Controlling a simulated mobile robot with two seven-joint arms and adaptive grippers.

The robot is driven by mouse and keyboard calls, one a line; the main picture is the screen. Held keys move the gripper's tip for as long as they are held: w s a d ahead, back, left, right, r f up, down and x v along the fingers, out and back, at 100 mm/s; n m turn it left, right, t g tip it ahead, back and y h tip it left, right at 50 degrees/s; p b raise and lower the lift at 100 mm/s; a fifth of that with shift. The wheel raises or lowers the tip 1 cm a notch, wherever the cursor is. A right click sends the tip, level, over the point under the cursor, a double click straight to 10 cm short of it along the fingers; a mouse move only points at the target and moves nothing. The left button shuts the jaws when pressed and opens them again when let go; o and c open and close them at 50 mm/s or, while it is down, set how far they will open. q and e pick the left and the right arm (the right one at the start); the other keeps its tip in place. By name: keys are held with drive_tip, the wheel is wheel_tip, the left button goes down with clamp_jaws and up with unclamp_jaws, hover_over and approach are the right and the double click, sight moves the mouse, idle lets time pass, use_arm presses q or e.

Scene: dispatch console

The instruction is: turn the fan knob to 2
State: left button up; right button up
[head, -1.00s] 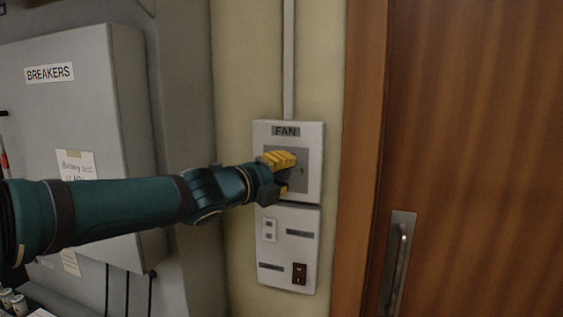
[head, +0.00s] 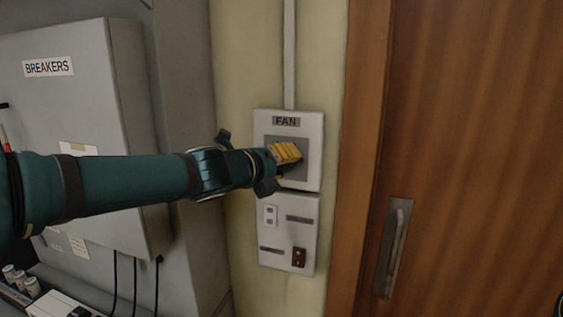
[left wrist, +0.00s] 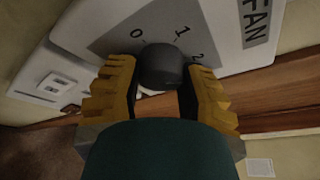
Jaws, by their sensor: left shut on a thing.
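The fan panel (head: 315,125) is a pale wall plate labelled FAN with a grey dial plate (head: 302,145). In the left wrist view, the dark round fan knob (left wrist: 162,65) stands on the dial plate (left wrist: 120,32), with marks 0, 1 and 2 around it. My left gripper (head: 288,155), with yellow fingers, is at the dial and hides the knob in the head view. Its fingers are shut on the knob, one on each side. The knob's pointer cannot be made out, so its setting is unclear.
A grey BREAKERS box (head: 90,110) stands left. A wooden door (head: 470,150) with a metal handle (head: 397,245) is right.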

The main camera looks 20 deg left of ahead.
use_arm(q)
drive_tip(key=shift+r, duration=0.15)
drive_tip(key=o, duration=1.2)
drive_tip(key=shift+w, duration=0.1)
drive_tip(key=v, duration=1.2)
